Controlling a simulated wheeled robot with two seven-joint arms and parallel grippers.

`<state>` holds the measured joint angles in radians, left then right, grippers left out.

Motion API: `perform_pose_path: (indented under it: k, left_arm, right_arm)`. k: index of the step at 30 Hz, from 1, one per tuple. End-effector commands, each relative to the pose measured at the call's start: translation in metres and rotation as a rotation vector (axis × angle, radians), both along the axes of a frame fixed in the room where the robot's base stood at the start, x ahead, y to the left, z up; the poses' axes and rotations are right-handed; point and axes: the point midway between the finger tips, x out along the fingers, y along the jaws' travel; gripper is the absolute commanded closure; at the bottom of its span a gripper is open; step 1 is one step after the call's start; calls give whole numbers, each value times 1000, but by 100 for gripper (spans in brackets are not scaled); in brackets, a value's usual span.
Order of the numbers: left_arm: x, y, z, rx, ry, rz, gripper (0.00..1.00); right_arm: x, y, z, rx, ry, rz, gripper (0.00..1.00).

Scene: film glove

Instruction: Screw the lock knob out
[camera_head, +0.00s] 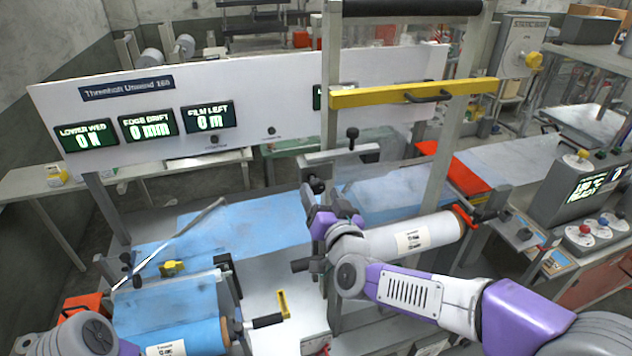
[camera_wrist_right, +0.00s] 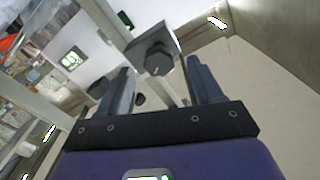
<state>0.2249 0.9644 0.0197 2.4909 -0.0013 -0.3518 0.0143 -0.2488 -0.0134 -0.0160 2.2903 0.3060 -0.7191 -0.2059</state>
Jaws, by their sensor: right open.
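A black faceted lock knob (camera_wrist_right: 158,60) on a grey block shows in the right wrist view. It lies in line with the gap between my right gripper's fingers, which look apart from it. In the head view a dark knob (camera_head: 316,186) sits just above my right gripper (camera_head: 322,208), by the upright frame; I cannot tell surely that it is the same one. My right gripper is open, with nothing between its fingers. My left arm shows only at the lower left corner; its gripper is out of frame.
A white film roll (camera_head: 415,236) lies behind my right forearm. A blue film roll (camera_head: 190,318) is at the lower left. A yellow crossbar (camera_head: 412,93) spans the uprights above. A white panel (camera_head: 240,80) with green displays stands at the back. A control box (camera_head: 580,185) is at the right.

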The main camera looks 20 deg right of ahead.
Motion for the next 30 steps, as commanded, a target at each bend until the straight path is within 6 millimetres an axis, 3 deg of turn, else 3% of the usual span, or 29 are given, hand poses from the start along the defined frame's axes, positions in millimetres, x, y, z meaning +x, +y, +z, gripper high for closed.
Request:
perform_pose_path:
  k: [3,9,19,30]
  left_arm:
    - [0,0,3,0,0,0,57]
    - [0,0,5,0,0,0,57]
    - [0,0,5,0,0,0,57]
    - [0,0,5,0,0,0,57]
  right_arm:
    - [19,1,-1,-1,3,0,35]
    - [38,2,0,0,2,1,35]
    - [42,1,0,0,1,0,35]
    - [42,2,0,0,1,1,90]
